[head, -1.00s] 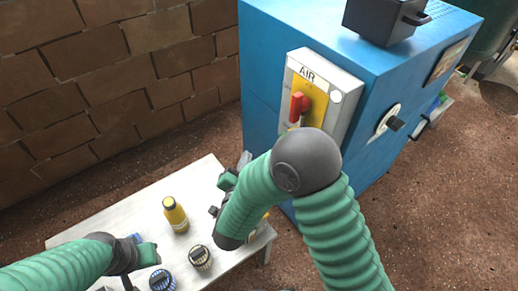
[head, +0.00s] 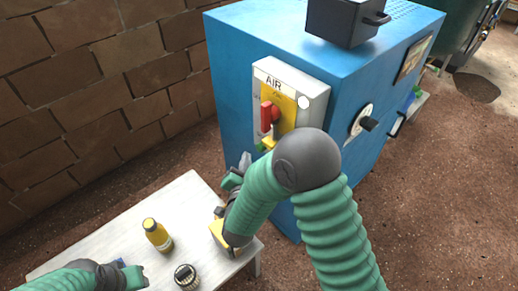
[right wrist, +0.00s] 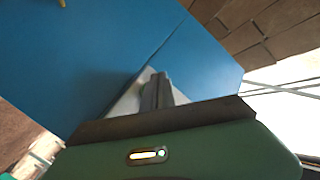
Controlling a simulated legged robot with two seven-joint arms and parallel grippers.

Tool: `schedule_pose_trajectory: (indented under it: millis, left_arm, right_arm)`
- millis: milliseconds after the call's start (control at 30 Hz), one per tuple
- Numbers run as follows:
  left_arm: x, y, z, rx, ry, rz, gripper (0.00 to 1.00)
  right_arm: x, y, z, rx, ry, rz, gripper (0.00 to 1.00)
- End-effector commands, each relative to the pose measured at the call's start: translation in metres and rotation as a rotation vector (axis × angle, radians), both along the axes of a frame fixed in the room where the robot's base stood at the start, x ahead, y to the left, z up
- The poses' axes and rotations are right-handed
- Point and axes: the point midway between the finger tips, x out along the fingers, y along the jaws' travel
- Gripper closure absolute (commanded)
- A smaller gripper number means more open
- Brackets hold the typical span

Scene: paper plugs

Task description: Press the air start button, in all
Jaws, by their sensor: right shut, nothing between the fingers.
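The grey AIR panel (head: 318,85) is fixed to the face of the blue cabinet (head: 230,75). My right gripper (head: 245,161) is shut and empty, just below and left of the panel. In the right wrist view its shut fingers (right wrist: 157,88) point toward a grey surface, contact unclear. My left gripper (head: 140,276) is low at the left, its fingers unclear.
A white table (head: 100,245) stands below the cabinet with a yellow bottle (head: 157,235) and a dark-topped jar (head: 187,277). A black box (head: 345,20) sits on the cabinet. A round dial (head: 362,120) is on its right side. A brick wall (head: 100,90) is behind.

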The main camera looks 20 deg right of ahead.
Motion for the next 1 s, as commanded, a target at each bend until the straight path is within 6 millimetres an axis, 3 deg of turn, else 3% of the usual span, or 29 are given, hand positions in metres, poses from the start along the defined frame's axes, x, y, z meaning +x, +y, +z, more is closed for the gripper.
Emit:
schedule_pose_trajectory:
  millis: [233,1000]
  left_arm:
    - [0.000,0.000,0.000,0.000,0.000,0.000,0.64]
    - [0.000,0.000,0.000,0.000,0.000,0.000,0.64]
  right_arm:
    - [0.006,-0.016,0.000,0.000,0.000,0.000,1.00]
    - [0.006,-0.016,0.000,0.000,0.001,0.001,1.00]
